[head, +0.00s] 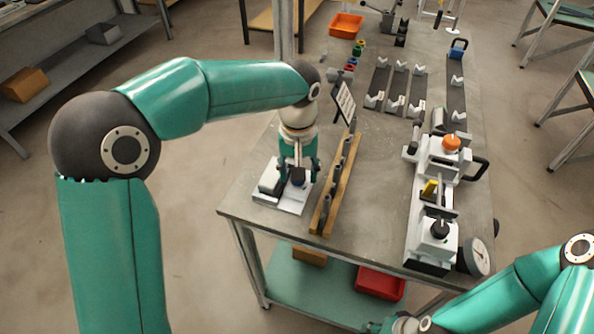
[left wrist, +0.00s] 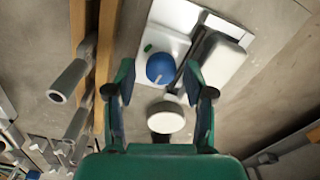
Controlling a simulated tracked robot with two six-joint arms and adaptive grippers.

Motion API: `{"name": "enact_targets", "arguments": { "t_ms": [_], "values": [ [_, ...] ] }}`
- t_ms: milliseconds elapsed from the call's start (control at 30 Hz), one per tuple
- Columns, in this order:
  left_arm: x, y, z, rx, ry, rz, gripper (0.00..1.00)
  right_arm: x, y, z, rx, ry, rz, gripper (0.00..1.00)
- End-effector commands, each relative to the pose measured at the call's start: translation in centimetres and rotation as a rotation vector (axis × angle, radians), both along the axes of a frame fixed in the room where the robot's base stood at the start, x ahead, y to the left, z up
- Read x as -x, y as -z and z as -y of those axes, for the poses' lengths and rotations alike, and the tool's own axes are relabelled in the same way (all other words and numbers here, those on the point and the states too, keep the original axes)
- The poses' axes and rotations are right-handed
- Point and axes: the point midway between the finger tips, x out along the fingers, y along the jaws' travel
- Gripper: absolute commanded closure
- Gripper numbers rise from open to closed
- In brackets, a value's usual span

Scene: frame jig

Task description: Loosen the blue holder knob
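The blue holder knob (left wrist: 160,68) is round with a pale pointer mark and sits on a white holder plate (left wrist: 172,17). In the head view the holder (head: 268,183) is at the near left of the bench, with the knob mostly hidden by my gripper. My left gripper (left wrist: 160,88) is open above the holder, its fingers apart on either side of the knob in the wrist view. I cannot tell whether they touch it. A round white cap (left wrist: 166,118) shows between the fingers, nearer the camera. My right gripper (head: 378,326) is cut off at the bottom edge; its fingers are unclear.
A wooden rack with grey pegs (head: 338,190) stands close right of the holder, with a tilted sign (head: 344,101) behind it. A white clamp fixture (head: 436,160) and a dial gauge (head: 478,256) are at the right. The bench between rack and fixture is clear.

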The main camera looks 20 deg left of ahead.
Motion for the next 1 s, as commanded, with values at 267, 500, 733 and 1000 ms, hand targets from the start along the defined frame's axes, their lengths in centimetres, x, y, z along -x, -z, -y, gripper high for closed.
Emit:
{"name": "enact_targets", "arguments": {
  "t_ms": [267,500,733,1000],
  "values": [
    [0.1,0.2,-0.1,-0.002,0.001,-0.007,0.42,0.0,0.0,0.0,0.000,0.000,0.000,0.60],
    [0.1,-0.6,0.0,-0.002,0.001,-0.007,0.42,0.0,0.0,0.0,0.000,0.000,0.000,0.60],
    [0.0,-3.7,0.0,-0.001,0.001,-0.001,0.42,0.0,0.0,0.0,0.000,0.000,0.000,0.60],
    [0.0,-7.1,0.0,-0.002,0.001,-0.001,0.42,0.0,0.0,0.0,0.000,0.000,0.000,0.60]
  ]
}}
